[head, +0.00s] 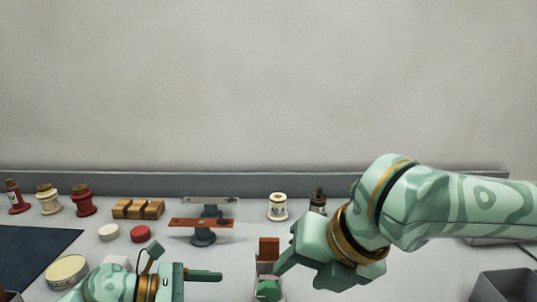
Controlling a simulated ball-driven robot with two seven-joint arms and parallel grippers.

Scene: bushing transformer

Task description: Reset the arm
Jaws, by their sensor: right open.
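My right arm (450,208) comes in from the right, pale green with darker swirls. My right gripper (275,279) is open above the front middle of the table, its fingers pointing left and down. A reddish-brown block (269,248) stands just behind its fingertips; a pale part below it is partly hidden, and I cannot tell whether they touch. My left gripper (205,275) is low at the left front, with one finger pointing right. Its other finger does not show clearly, so its opening cannot be told.
Red and cream bushings (48,199) and wooden blocks (138,209) stand at the back left. Two small stands (203,235) are in the middle. A cream bushing (278,207) is behind my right gripper. A grey bin (503,287) is at the right front. A wall closes the back.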

